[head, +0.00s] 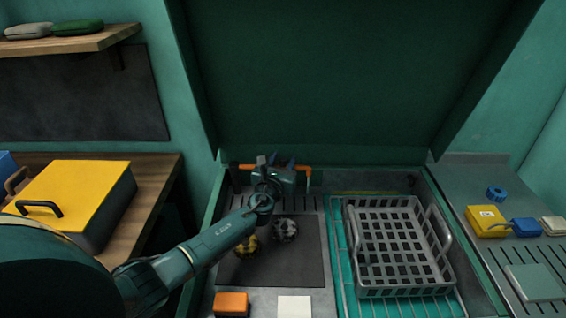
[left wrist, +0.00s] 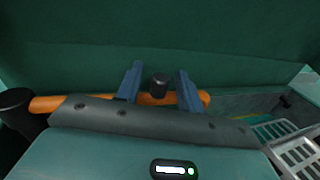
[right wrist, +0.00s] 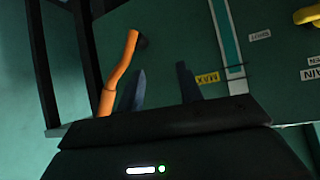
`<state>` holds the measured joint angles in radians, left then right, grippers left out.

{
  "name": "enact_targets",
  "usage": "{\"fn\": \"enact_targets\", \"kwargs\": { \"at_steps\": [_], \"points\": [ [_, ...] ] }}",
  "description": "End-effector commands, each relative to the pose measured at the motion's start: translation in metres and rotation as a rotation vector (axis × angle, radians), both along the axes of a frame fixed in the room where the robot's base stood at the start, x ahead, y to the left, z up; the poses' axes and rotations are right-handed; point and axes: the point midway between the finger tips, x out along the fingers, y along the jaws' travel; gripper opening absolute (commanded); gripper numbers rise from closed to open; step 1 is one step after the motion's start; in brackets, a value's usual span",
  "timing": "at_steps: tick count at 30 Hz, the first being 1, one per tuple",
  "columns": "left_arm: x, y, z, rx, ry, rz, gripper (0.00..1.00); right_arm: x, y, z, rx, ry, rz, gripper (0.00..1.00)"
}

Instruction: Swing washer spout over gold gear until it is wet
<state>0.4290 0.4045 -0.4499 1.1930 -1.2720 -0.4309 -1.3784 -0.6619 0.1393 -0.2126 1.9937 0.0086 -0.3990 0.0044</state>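The washer spout (head: 303,168) is an orange bar across the back of the washer basin, with a grey down-turned tip at its right end. The gold gear (head: 246,247) lies on the dark mat, partly hidden by my left arm. My right gripper (right wrist: 162,88) is open and empty.
A grey wire basket (head: 362,278) stands right of the mat. An orange block (head: 231,304) and a white block (head: 294,306) are at the front. The raised green lid stands behind.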

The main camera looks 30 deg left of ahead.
Motion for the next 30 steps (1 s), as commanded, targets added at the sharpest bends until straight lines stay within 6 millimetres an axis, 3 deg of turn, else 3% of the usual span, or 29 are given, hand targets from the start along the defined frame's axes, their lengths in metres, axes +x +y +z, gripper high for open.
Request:
{"fn": "enact_targets", "kwargs": {
  "at_steps": [10,24,30],
  "points": [
    [0.0044,0.0004,0.0002,0.0,0.0,-0.001,0.38,0.0018,0.0017,0.0043,0.004,-0.012,0.004,0.36],
    [0.0041,0.0005,0.0002,0.0,0.0,-0.001,0.0,0.0004,0.0016,0.0015,0.001,-0.006,0.006,0.36],
    [0.0041,0.0004,0.0001,0.001,0.0,-0.001,0.0,0.0002,0.0015,0.0013,0.001,-0.005,0.006,0.36]
  ]
}}
